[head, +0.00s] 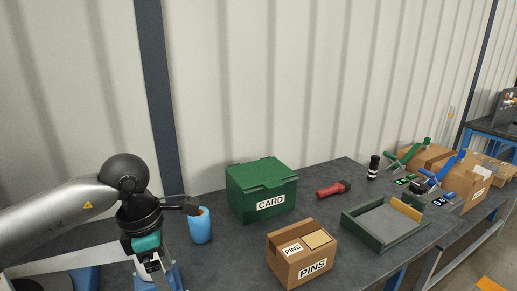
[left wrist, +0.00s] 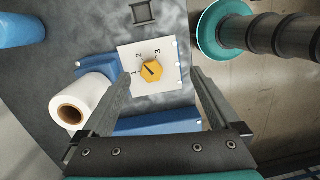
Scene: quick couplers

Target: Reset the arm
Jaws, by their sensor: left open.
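My left arm comes in from the left in the head view and bends down at the wrist. My left gripper (head: 155,272) points down at the near left of the bench, partly hidden by the frame edge. The knob's pointer is roughly towards the 2. The gap between the fingertips and the plate is hard to judge. My right gripper is not in view.
Close by stand a white roll (left wrist: 85,104) and a blue cylinder (head: 200,226). Clamps and cartons crowd the far right.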

